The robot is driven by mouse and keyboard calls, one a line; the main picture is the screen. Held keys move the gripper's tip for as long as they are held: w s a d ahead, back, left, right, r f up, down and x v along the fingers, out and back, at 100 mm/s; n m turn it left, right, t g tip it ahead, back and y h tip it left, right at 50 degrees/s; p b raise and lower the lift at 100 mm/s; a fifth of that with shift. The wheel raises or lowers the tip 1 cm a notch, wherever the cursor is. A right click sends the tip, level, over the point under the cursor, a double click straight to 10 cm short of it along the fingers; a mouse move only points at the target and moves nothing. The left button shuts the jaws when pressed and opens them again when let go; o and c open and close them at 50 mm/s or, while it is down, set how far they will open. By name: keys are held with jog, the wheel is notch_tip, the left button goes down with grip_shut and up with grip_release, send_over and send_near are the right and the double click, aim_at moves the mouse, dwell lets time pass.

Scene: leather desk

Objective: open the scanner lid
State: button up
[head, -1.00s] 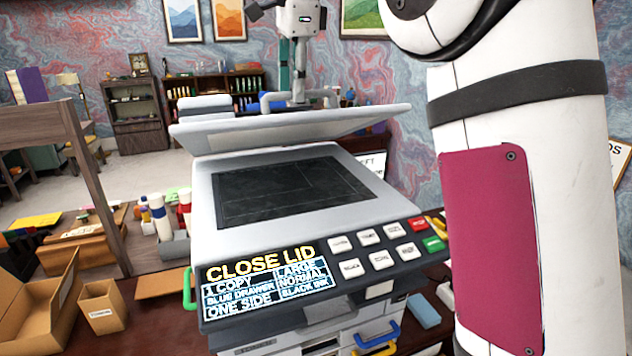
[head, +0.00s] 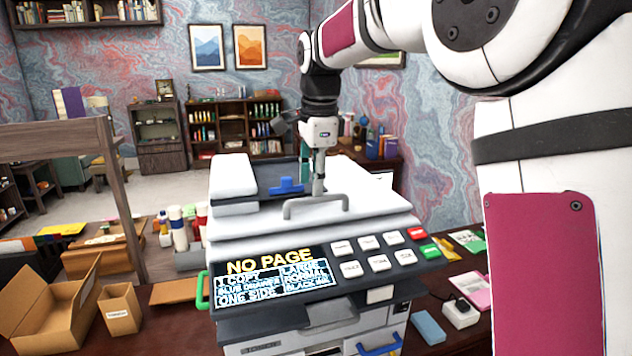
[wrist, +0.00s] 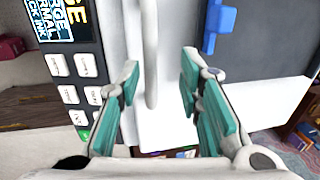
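The scanner (head: 330,232) stands in the middle of the head view, behind its button panel. Its pale lid (head: 375,215) is down flat on the body, and the display (head: 270,272) reads "NO PAGE". A grey bar handle (head: 296,209) runs along the lid's front; it also shows in the wrist view (wrist: 151,55). My gripper (head: 316,190) is above the lid at the handle, pointing down. In the wrist view my gripper (wrist: 160,95) has its teal fingers apart, with the handle appearing between them. I cannot tell whether either finger touches it.
A document feeder with a blue guide (head: 287,185) sits on the lid, left of my gripper. Cardboard boxes (head: 120,310) and a wooden shelf frame (head: 110,190) are at the left. A white adapter (head: 460,313) and papers lie on the desk at the right.

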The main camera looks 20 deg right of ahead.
jog(key=shift+f, duration=0.25)
jog(key=shift+s, duration=0.1)
jog(key=shift+s+r, duration=0.2)
jog(key=shift+s, duration=0.05)
jog(key=s+r+n+t, duration=0.25)
jog(key=s+n, duration=0.65)
jog(key=s, duration=0.8)
jog(key=s+f+n, duration=0.6)
jog(key=s+n, duration=0.3)
jog(key=s, duration=0.5)
notch_tip(320, 180, up, 14)
jog(key=n+g+b, duration=0.3)
jog(key=n, duration=1.5)
send_over(324, 196)
jog(key=s, duration=0.3)
jog(key=shift+t, duration=0.25)
jog(key=w+f, duration=0.1)
jog(key=f, duration=0.3)
jog(key=f+p, duration=0.1)
jog(key=f, duration=0.4)
jog(key=w+f+p, duration=0.1)
jog(key=f, duration=0.3)
jog(key=shift+w+f, duration=0.15)
jog(key=shift+w, duration=0.2)
